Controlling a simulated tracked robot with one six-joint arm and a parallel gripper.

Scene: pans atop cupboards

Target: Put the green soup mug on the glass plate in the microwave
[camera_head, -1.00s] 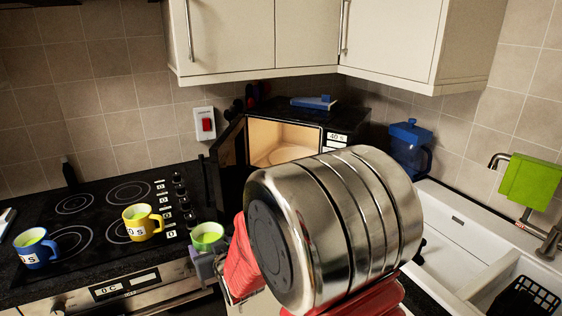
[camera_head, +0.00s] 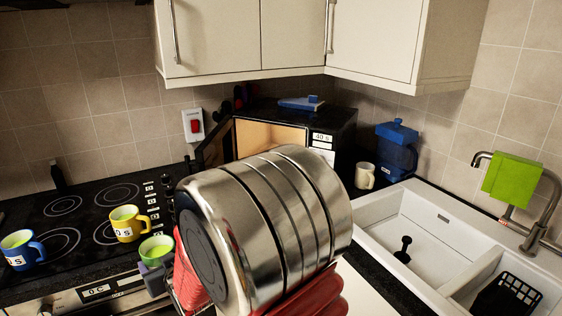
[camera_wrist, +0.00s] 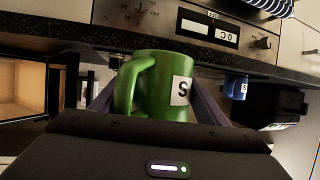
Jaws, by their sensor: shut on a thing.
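The green soup mug (camera_head: 156,249) is upright in the head view, in front of the hob's right edge. My gripper (camera_head: 154,276) is shut on it. In the wrist view the mug (camera_wrist: 160,88) sits between my two fingers (camera_wrist: 155,108), its handle to the left and a white "S" label on its side. The microwave (camera_head: 322,137) stands in the back corner with its door open and its lit inside partly showing. It also shows at the left of the wrist view (camera_wrist: 22,88). The glass plate is hidden behind my metal arm in the head view.
A yellow mug (camera_head: 129,224) and a blue mug (camera_head: 22,250) stand on the black hob (camera_head: 85,215). A cream mug (camera_head: 364,176) and a blue jug (camera_head: 396,152) are right of the microwave. The white sink (camera_head: 410,225) lies right; wall cupboards (camera_head: 300,35) hang above.

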